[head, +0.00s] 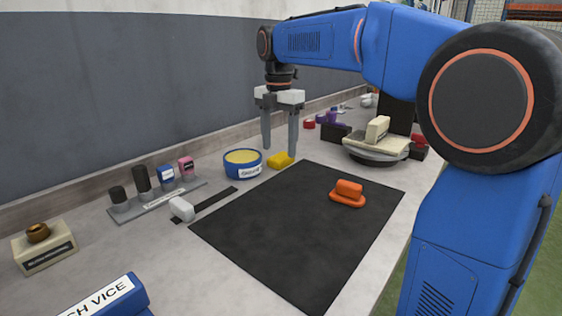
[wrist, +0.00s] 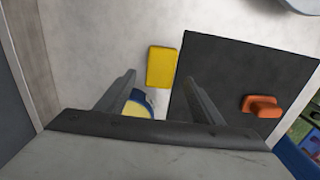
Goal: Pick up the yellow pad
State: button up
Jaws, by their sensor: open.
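The yellow pad (head: 281,160) lies flat on the bench just right of a blue tub, beside the far left edge of the black mat. In the wrist view the yellow pad (wrist: 162,67) is a plain rectangle, ahead of and between the lines of the fingers. My gripper (head: 279,150) is open and empty, pointing down above the bench near the pad and the tub. In the wrist view its two fingers (wrist: 161,80) are spread wide, with nothing between their tips. I cannot tell the exact height of the fingertips over the pad.
The blue tub (head: 243,164) with yellow contents stands close to the pad. An orange block (head: 347,193) sits on the black mat (head: 270,235). A round turntable (head: 375,152) stands at the back right. A rack (head: 160,201) with small items and a wall lie to the left.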

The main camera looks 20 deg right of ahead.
aim_at(279, 158)
jog(key=shift+f, duration=1.5)
jog(key=c, duration=1.2)
jog(key=shift+r, duration=0.1)
notch_tip(279, 158, up, 10)
jog(key=shift+f, duration=0.1)
